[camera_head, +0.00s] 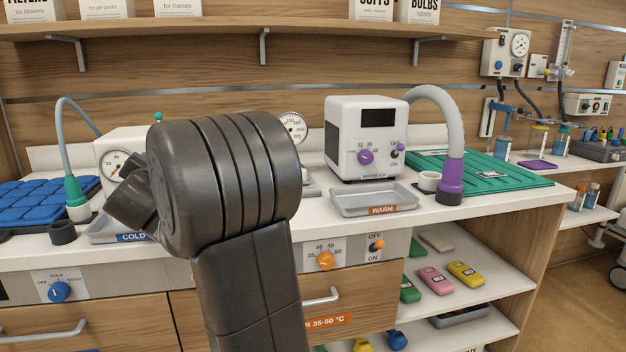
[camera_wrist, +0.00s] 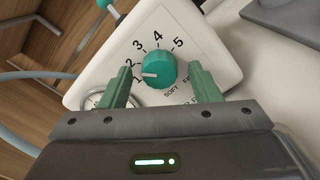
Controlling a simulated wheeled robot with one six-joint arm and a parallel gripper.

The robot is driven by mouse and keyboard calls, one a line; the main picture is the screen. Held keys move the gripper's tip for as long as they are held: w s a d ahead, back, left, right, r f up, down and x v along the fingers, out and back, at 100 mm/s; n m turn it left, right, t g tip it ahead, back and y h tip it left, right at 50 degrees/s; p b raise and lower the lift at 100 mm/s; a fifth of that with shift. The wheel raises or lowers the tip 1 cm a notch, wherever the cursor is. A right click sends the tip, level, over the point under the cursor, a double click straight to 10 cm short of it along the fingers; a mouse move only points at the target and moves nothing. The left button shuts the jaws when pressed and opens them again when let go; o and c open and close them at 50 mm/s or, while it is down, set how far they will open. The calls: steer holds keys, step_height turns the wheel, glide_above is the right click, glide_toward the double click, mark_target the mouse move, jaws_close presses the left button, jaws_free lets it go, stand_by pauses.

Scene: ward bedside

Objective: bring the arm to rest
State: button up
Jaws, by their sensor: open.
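Beyond the fingers is a white device (camera_wrist: 208,48) with a teal knob (camera_wrist: 155,68) and a scale from 1 to 5. The knob appears between the fingertips in the picture; I cannot tell whether they touch it.
A white box with a purple knob (camera_head: 366,157) stands on the counter behind the WARM tray (camera_head: 375,200). A grey hose with a purple nozzle (camera_head: 450,178) is right of it. A blue padded mat (camera_head: 40,200) lies left. A shelf (camera_head: 240,30) runs above. Floor shows at right.

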steer(key=shift+f, duration=0.1)
steer(key=s+d+n+p, duration=0.3)
steer(key=s+n+p, duration=0.4)
steer(key=s+p, duration=0.6)
steer(key=shift+n+p, duration=0.4)
steer(key=shift+p, duration=0.3)
stand_by(2.1)
steer(key=shift+d, duration=0.15)
